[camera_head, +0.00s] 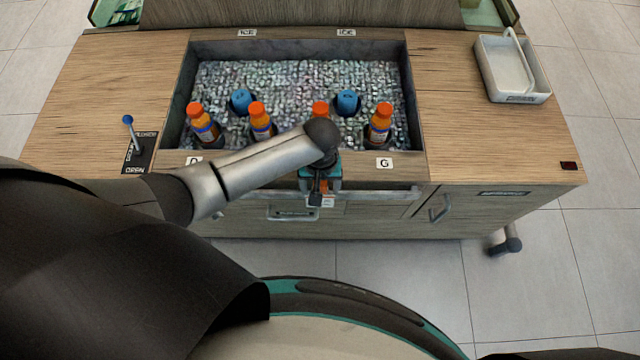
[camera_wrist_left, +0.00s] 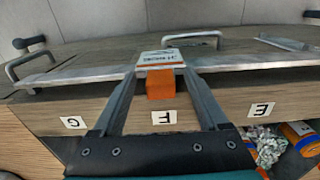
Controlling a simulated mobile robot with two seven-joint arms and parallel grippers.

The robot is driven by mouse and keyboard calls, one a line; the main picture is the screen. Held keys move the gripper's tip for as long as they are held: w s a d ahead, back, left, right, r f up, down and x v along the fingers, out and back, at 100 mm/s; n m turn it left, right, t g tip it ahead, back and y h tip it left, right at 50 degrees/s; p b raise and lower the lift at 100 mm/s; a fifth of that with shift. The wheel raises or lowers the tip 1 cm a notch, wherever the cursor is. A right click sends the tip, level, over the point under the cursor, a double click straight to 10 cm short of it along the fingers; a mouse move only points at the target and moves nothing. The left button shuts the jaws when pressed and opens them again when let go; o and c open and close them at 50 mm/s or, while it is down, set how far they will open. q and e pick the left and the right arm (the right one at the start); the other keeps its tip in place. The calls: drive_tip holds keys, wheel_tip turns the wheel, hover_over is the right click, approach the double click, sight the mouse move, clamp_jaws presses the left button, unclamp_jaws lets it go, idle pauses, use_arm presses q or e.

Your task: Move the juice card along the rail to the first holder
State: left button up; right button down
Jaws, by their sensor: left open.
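The juice card (camera_wrist_left: 160,58) is a white printed plate with an orange block (camera_wrist_left: 160,85) under it. It sits at the metal rail (camera_wrist_left: 80,75) along the cart's front, by the F label (camera_wrist_left: 164,117). My left gripper (camera_wrist_left: 162,76) has its fingers on either side of the orange block, open; contact cannot be told. In the head view my left gripper (camera_head: 320,183) is at the front rail (camera_head: 380,192), and my arm hides part of the front edge. The card's white part (camera_head: 327,202) shows just below it. My right gripper is not in view.
Labels G (camera_wrist_left: 72,122) and E (camera_wrist_left: 262,110) flank F. Orange-capped bottles (camera_head: 380,125) and blue-topped ones (camera_head: 347,101) stand in the ice bin (camera_head: 290,80). A white basket (camera_head: 512,70) is at the right; a blue-knobbed lever (camera_head: 128,120) is at the left. Drawer handles project below the rail.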

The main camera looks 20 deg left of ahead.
use_arm(q)
drive_tip(key=shift+r, duration=0.1)
wheel_tip(320, 180, up, 15)
drive_tip(key=p, duration=0.5)
